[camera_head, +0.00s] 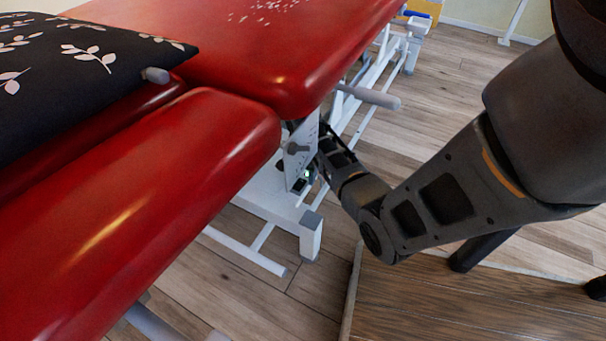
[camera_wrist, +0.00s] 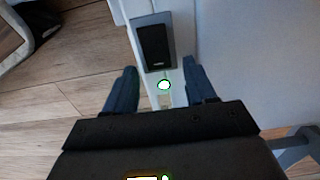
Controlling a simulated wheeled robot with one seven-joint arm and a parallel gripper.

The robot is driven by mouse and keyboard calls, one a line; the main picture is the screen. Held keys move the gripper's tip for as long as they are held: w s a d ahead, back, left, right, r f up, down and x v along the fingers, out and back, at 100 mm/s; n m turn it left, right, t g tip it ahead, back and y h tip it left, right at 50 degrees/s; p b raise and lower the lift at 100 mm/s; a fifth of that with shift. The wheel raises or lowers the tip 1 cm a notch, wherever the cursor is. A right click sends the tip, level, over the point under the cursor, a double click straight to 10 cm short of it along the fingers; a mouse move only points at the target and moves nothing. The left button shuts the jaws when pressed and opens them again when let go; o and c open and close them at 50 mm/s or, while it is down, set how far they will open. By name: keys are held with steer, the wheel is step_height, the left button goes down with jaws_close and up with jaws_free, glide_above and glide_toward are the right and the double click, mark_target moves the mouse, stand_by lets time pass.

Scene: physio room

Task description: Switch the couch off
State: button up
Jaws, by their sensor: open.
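The couch (camera_head: 190,150) has red padded sections on a white metal frame, and fills the left of the head view. A black rocker switch (camera_wrist: 154,46) in a grey surround sits on a white frame part in the wrist view. A small green light (camera_wrist: 164,85) glows just below it; it also shows in the head view (camera_head: 307,174). My gripper (camera_wrist: 160,66) is open and empty, its two dark fingers apart on either side of the light, with the switch just beyond the tips. In the head view my gripper (camera_head: 320,162) is at the frame's side panel, partly hidden. I cannot tell whether it touches.
A black cushion with white leaves (camera_head: 90,60) lies on the couch. A grey handle (camera_head: 370,97) sticks out from under the couch above my wrist. White frame legs (camera_head: 311,235) stand close by. A wooden surface (camera_head: 450,300) with dark legs nearby is at lower right.

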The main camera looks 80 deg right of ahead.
steer(key=shift+c, duration=0.4)
jaws_close()
steer(key=shift+w+a+r+h+p, duration=0.1)
steer(key=shift+a+r+h+p, duration=0.4)
steer(key=shift+p, duration=0.7)
steer(key=shift+d+f+g+h+p, duration=0.1)
steer(key=shift+f+g+h+p, duration=0.15)
steer(key=shift+h, duration=0.25)
steer(key=shift+g+h+p, duration=0.15)
steer(key=shift+h+p, duration=0.2)
steer(key=shift+h, duration=0.15)
steer(key=shift+o, duration=0.4)
jaws_free()
steer(key=shift+r, duration=0.15)
